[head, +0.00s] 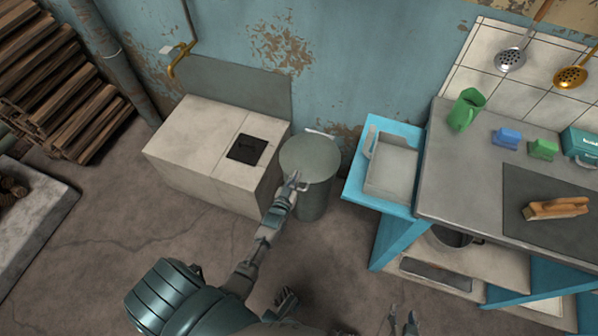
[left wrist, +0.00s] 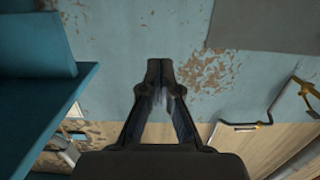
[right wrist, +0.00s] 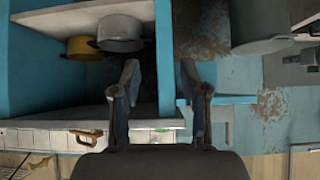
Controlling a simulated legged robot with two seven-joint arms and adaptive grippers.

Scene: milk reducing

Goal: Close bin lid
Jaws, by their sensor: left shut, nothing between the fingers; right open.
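The grey-green cylindrical bin (head: 316,203) stands on the floor between the pale box unit and the blue table. Its round lid (head: 311,152) lies across the top and looks flat; I cannot tell whether any gap is left at the rim. My left gripper (head: 296,181) is shut and empty, its tips over the near left part of the lid; whether they touch is unclear. The left wrist view shows its fingers together (left wrist: 160,68), with no bin visible. My right gripper (head: 404,321) is open and empty, low at the bottom of the head view, well away from the bin.
The pale box unit (head: 195,150) stands close at the bin's left. The blue table (head: 407,130) with a white tray (head: 372,185) is at its right, beside the grey counter (head: 450,185). The wall is close behind. Floor in front is clear.

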